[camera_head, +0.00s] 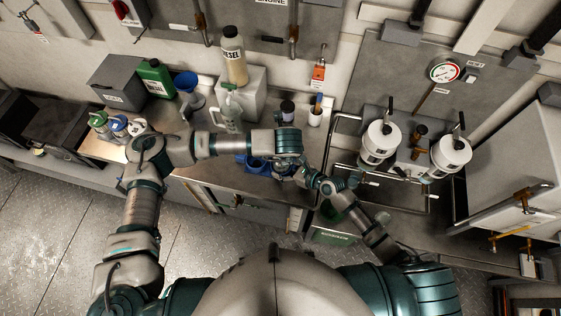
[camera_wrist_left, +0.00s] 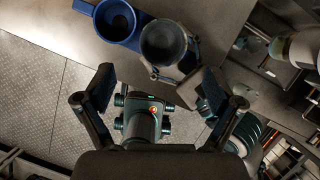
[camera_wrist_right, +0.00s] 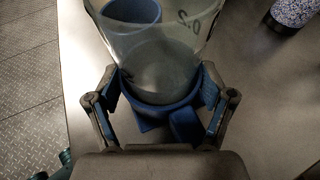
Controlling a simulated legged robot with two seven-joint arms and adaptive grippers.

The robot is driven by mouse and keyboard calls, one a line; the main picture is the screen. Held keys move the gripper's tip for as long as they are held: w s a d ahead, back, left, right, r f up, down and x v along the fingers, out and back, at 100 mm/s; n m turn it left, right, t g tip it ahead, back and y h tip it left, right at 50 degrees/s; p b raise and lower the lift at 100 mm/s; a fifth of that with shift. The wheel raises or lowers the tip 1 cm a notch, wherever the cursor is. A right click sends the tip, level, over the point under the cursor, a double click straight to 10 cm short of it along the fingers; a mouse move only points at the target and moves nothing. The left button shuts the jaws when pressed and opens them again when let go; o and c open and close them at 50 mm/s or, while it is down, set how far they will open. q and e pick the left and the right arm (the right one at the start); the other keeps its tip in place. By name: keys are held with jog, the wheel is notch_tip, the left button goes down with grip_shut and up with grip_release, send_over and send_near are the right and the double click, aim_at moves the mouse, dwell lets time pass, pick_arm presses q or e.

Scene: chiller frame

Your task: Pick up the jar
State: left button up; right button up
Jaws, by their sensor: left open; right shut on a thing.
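The clear jar (camera_wrist_right: 150,62), with dark markings on its side, stands upright in the right wrist view. My right gripper (camera_wrist_right: 160,97) is shut on it, with one finger on each side. The blue holder (camera_wrist_right: 184,122) shows beneath and around the jar's base; I cannot tell whether the jar is lifted from it. In the left wrist view, the jar (camera_wrist_left: 163,44) is beside the empty round opening of the blue holder (camera_wrist_left: 131,38). My left gripper (camera_wrist_left: 157,80) is open and empty, apart from the jar. In the head view my arms mostly hide the jar.
The metal bench (camera_head: 200,176) holds a green can (camera_head: 156,79), a diesel bottle (camera_head: 234,57), a grey jug (camera_head: 229,108) and a dark jar (camera_head: 287,110) at the back. Two white canisters (camera_head: 379,143) (camera_head: 450,155) stand right. Open floor (camera_head: 60,235) lies in front.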

pick_arm(q)
jog(key=x, duration=0.8)
jog(key=shift+w+d+f, duration=0.1)
jog(key=shift+w+f, duration=0.1)
jog(key=shift+f, duration=0.1)
pick_arm(e)
jog(key=shift+f, duration=0.1)
pick_arm(q)
jog(key=c, duration=1.4)
jog(key=shift+o, duration=0.2)
notch_tip(320, 180, up, 10)
jog(key=shift+r, duration=0.1)
pick_arm(e)
jog(key=o, duration=1.1)
